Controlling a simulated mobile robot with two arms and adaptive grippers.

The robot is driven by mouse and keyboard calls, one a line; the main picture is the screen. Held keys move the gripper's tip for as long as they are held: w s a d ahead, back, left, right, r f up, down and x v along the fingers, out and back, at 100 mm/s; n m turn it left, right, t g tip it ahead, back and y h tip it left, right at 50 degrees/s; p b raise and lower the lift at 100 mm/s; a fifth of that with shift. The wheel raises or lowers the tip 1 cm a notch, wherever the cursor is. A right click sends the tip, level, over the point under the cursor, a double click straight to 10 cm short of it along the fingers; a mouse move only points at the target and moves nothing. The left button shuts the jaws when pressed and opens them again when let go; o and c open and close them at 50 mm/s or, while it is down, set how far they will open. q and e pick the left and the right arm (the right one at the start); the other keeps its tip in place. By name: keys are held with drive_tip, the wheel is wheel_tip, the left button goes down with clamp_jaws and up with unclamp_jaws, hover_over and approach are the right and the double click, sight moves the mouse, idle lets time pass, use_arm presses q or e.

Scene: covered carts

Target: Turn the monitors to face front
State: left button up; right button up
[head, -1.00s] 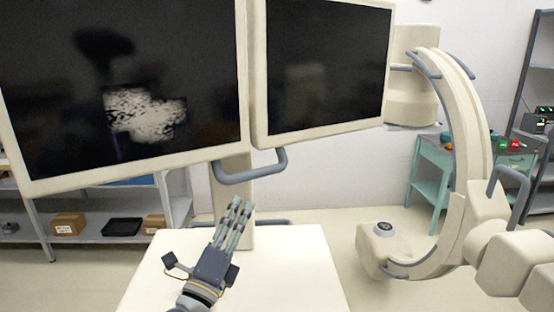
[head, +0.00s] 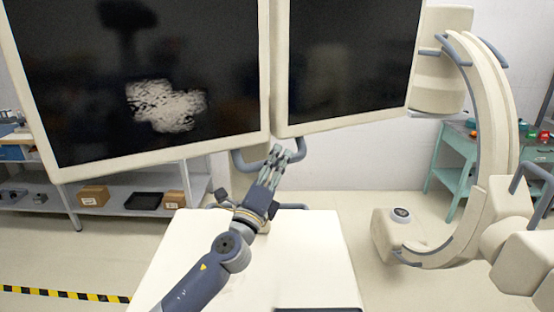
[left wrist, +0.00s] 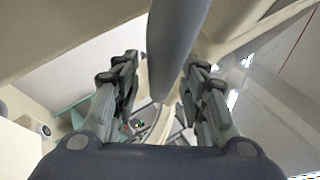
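Two dark-screened monitors with cream frames hang side by side, the left monitor (head: 140,70) larger in view and the right monitor (head: 350,60) beside it. They are angled to each other. A blue-grey U-shaped handle (head: 300,150) hangs below them where they meet. My left gripper (head: 278,158) is at this handle and hides part of its lower bar. In the left wrist view the fingers of my left gripper (left wrist: 162,80) are spread, with the grey handle bar (left wrist: 178,45) running between them. I cannot tell whether they touch it. My right gripper is not in view.
A cream cart top (head: 200,255) lies under my left arm. A large C-shaped machine (head: 490,150) stands at the right, with a teal cart (head: 455,160) behind it. A shelf with boxes (head: 93,196) is at the back left. Striped tape (head: 60,294) marks the floor.

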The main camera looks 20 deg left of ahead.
use_arm(q)
drive_tip(key=shift+w, duration=0.1)
drive_tip(key=shift+c, duration=0.6)
clamp_jaws()
drive_tip(key=shift+a, duration=0.1)
drive_tip(key=shift+a+f+m+h+b, duration=0.2)
drive_tip(key=shift+m+h+b, duration=0.15)
drive_tip(key=shift+h, duration=0.45)
drive_tip(key=s+a+m+g+h+b, duration=0.3)
drive_tip(key=s+a+m+h+b, duration=0.1)
drive_tip(key=h, duration=0.4)
drive_tip(key=shift+a+r+g+b, duration=0.15)
drive_tip(key=shift+a+g+b, duration=0.15)
drive_tip(key=shift+a+b, duration=0.75)
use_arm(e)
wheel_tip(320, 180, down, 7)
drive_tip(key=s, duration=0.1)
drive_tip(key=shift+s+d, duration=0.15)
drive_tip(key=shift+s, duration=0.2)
use_arm(q)
drive_tip(key=shift+d+m, duration=0.2)
drive_tip(key=shift+m, duration=0.05)
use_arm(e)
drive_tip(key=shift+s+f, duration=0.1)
